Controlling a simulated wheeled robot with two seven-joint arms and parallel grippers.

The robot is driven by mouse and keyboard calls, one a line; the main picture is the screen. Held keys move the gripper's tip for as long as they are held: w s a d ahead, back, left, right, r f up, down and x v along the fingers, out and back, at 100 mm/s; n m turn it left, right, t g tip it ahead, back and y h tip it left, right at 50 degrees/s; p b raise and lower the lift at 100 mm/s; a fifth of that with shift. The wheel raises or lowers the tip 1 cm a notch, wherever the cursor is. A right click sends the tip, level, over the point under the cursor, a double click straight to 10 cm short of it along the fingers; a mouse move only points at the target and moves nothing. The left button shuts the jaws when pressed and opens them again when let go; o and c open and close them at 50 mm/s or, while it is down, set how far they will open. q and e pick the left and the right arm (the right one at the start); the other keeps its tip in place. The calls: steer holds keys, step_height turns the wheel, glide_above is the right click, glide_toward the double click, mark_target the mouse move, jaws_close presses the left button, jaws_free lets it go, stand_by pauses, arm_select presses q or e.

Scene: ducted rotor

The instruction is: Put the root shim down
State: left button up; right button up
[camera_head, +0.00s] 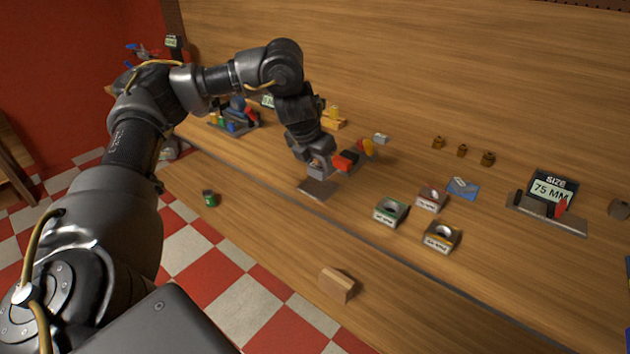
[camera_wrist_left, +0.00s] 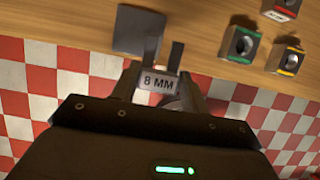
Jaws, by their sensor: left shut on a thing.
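My left gripper (camera_head: 316,172) is over the workbench, low near a dark grey square plate (camera_head: 319,189). Its jaws are shut on a small grey block, the root shim (camera_wrist_left: 158,81), which reads "8 MM" in the left wrist view. In that view the shim sits between the fingertips, just on the near side of the square plate (camera_wrist_left: 137,31) and apart from it in the picture. How far the shim is above the bench is hard to tell. My right gripper is in neither view.
Boxes with round holes, trimmed green (camera_head: 391,211), red (camera_head: 431,198) and yellow (camera_head: 441,237), stand right of the plate. Red and black pieces (camera_head: 346,160) lie close beside the gripper. A wooden block (camera_head: 337,285) and a green can (camera_head: 209,198) are nearer. A "75 MM" gauge (camera_head: 550,200) stands right.

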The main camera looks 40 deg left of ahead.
arm_select(q)
steer(key=w+a+f, duration=0.1)
steer(key=w+a+f+b, duration=0.1)
steer(key=f, duration=0.1)
steer(key=w+a+f, duration=0.1)
steer(key=f, duration=0.1)
steer(key=shift+a+b, duration=0.2)
steer(key=shift+b, duration=0.2)
steer(key=shift+w+a+f, duration=0.4)
steer(key=shift+w+f, duration=0.1)
steer(key=shift+w+a+f+b, duration=0.1)
steer(key=shift+f+b, duration=0.05)
steer(key=shift+b, duration=0.15)
steer(key=f, duration=0.3)
steer(key=shift+a+p, duration=0.2)
steer(key=shift+p, duration=0.1)
steer(key=shift+w+f, duration=0.1)
steer(key=shift+f, duration=0.1)
steer(key=shift+d, duration=0.1)
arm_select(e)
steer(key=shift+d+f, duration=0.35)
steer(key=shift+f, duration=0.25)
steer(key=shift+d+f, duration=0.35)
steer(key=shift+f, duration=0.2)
arm_select(q)
steer(key=o, duration=1)
